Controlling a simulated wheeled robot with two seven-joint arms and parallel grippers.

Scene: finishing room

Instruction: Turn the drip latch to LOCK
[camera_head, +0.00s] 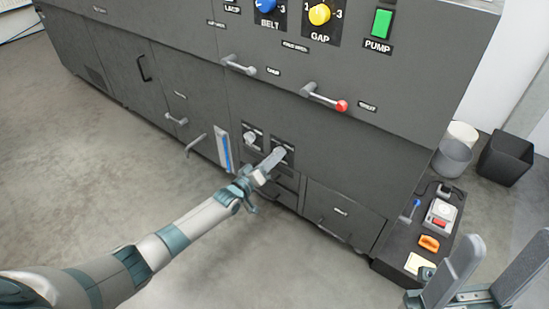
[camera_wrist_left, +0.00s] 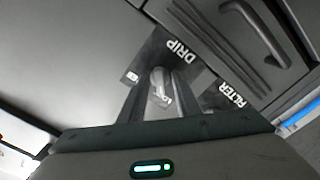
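The drip latch (camera_wrist_left: 160,87) is a small light-grey lever on a dark plate marked DRIP (camera_wrist_left: 178,50) in the left wrist view. In the head view the plate is low on the machine front, and the latch is mostly hidden by my left gripper (camera_head: 272,164). In the left wrist view the two fingers of my left gripper (camera_wrist_left: 159,98) are close together, one on each side of the latch. Small labels sit beside the latch; one under it is partly covered. My right gripper (camera_head: 487,280) is open and empty at the lower right of the head view.
A second small knob (camera_head: 250,138) sits left of the latch, beside a blue gauge strip (camera_head: 223,149). Drawer handles and levers, one red-tipped (camera_head: 341,105), stick out of the machine front. A dark cart (camera_head: 388,257) with small items stands at right. The floor at left is clear.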

